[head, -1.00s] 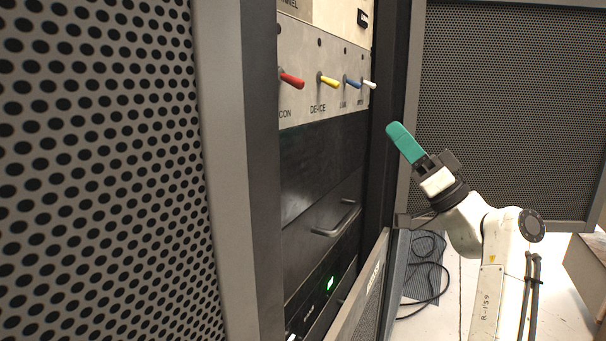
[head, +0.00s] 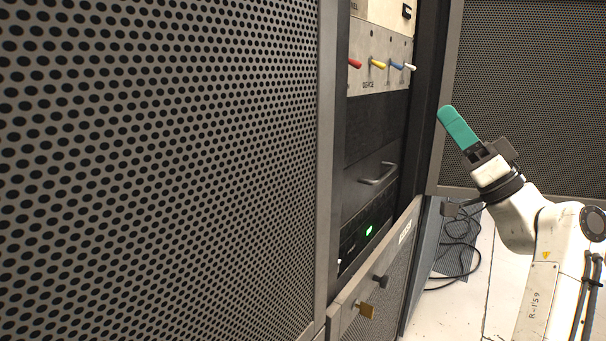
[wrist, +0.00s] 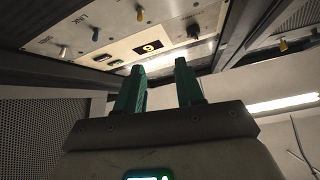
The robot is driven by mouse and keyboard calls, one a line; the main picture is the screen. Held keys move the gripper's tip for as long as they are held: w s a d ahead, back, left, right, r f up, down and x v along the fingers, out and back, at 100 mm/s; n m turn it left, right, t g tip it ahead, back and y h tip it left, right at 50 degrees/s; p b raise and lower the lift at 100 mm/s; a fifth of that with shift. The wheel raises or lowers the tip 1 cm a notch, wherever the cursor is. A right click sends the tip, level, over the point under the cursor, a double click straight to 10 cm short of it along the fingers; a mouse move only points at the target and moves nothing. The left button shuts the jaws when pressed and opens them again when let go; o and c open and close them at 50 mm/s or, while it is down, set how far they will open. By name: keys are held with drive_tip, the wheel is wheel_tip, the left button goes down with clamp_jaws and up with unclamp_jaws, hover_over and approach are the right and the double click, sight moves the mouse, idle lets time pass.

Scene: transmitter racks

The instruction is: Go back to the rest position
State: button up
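My gripper (head: 447,113) has teal fingers and stands at the right in the head view, tilted up to the left. It is in front of the open rack bay and apart from it. In the wrist view my gripper (wrist: 160,70) shows two teal fingers with a clear gap between them and nothing held. A switch panel (head: 384,84) in the rack carries red, yellow, blue and white levers, up and left of my gripper.
A large perforated door (head: 160,150) fills the left. Another perforated panel (head: 530,90) stands behind my arm. Black cables (head: 462,245) lie on the floor.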

drive_tip(key=s+a+f+m+g+h, duration=0.1)
drive_tip(key=a+f+g+h, duration=0.15)
drive_tip(key=f, duration=1.05)
drive_tip(key=s+a+f+m+g+h, duration=0.15)
drive_tip(key=f+h, duration=0.25)
drive_tip(key=f, duration=0.8)
drive_tip(key=s+d+f+m+g+h, duration=0.1)
drive_tip(key=s+f+g+h, duration=0.25)
drive_tip(key=s+f, duration=0.65)
drive_tip(key=s+f+m+g+h, duration=0.1)
drive_tip(key=s+f+g+h, duration=0.4)
drive_tip(key=f, duration=0.9)
drive_tip(key=s+d+f+m+g+h, duration=0.1)
drive_tip(key=s+d+f+g+h, duration=0.15)
drive_tip(key=s, duration=0.65)
drive_tip(key=s+d+f+m+g+h, duration=0.1)
drive_tip(key=s+f, duration=0.2)
drive_tip(key=s, duration=0.6)
drive_tip(key=s+d+f+m+g+h, duration=0.1)
drive_tip(key=s+d+f+h, duration=0.15)
drive_tip(key=s, duration=0.65)
wheel_tip(320, 180, up, 25)
drive_tip(key=p, duration=2.5)
drive_tip(key=shift+a+y+p, duration=0.2)
drive_tip(key=shift+y+p, duration=0.1)
drive_tip(key=shift+y, duration=0.1)
drive_tip(key=shift+n, duration=0.25)
